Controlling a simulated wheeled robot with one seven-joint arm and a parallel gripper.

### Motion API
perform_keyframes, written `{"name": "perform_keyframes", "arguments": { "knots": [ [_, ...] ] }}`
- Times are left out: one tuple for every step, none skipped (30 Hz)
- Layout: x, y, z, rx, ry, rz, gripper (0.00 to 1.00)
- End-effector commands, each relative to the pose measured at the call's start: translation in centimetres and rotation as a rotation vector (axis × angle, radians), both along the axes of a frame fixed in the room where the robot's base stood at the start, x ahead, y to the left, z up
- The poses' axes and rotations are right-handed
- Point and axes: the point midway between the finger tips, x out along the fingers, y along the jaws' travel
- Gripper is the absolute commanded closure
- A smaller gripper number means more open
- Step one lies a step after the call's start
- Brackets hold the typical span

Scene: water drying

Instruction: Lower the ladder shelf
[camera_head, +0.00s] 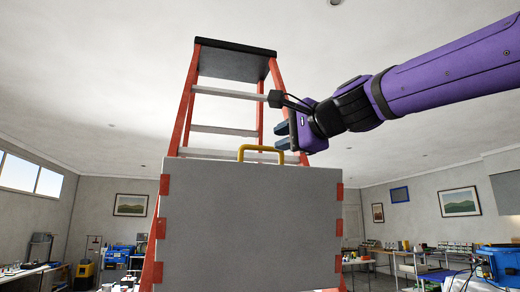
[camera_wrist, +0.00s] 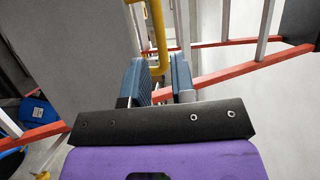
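The orange stepladder (camera_head: 275,75) stands upright with a black top cap. Its grey ladder shelf (camera_head: 250,225) is a flat panel standing about upright across the ladder's front, with red-orange brackets at its sides. A yellow handle (camera_head: 258,148) rises from the shelf's top edge. My gripper (camera_head: 281,136) is near the handle's right end. In the wrist view, the two dark blue fingers of my gripper (camera_wrist: 160,75) are apart. The yellow handle (camera_wrist: 158,30) shows in line with the gap between them. I cannot tell whether it lies between the fingertips.
The ladder's rail (camera_wrist: 235,70) passes close behind the fingers in the wrist view. Workbenches with small items (camera_head: 400,252) and blue containers (camera_head: 500,262) stand at the back right.

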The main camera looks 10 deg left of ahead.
Motion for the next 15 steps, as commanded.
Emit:
{"name": "perform_keyframes", "arguments": {
  "knots": [
    [0.7, 0.7, -0.2, -0.002, 0.003, 0.001, 0.76],
    [1.1, 1.1, -0.2, -0.002, 0.003, 0.001, 0.76],
    [1.5, 1.6, -0.2, -0.002, 0.002, 0.000, 0.76],
    [1.9, 2.0, -0.3, -0.002, 0.002, 0.000, 0.76],
    [2.2, 2.4, -0.3, -0.002, 0.002, 0.000, 0.76],
    [2.6, 2.9, -0.3, -0.001, 0.001, 0.000, 0.76],
    [3.0, 3.2, -0.3, -0.003, 0.001, 0.000, 0.76],
    [3.3, 3.6, -0.3, -0.003, 0.001, 0.000, 0.76],
    [3.7, 4.0, -0.4, -0.003, 0.001, 0.000, 0.76],
    [4.0, 4.3, -0.4, -0.004, 0.001, 0.000, 0.76],
    [4.2, 4.6, -0.4, -0.003, 0.001, 0.000, 0.76],
    [4.5, 4.9, -0.4, -0.003, 0.000, 0.000, 0.76],
    [4.7, 5.2, -0.4, -0.004, 0.001, 0.000, 0.76],
    [4.9, 5.4, -0.4, -0.003, 0.001, 0.000, 0.76],
    [5.1, 5.6, -0.4, -0.003, 0.000, -0.001, 0.76]
  ]
}}
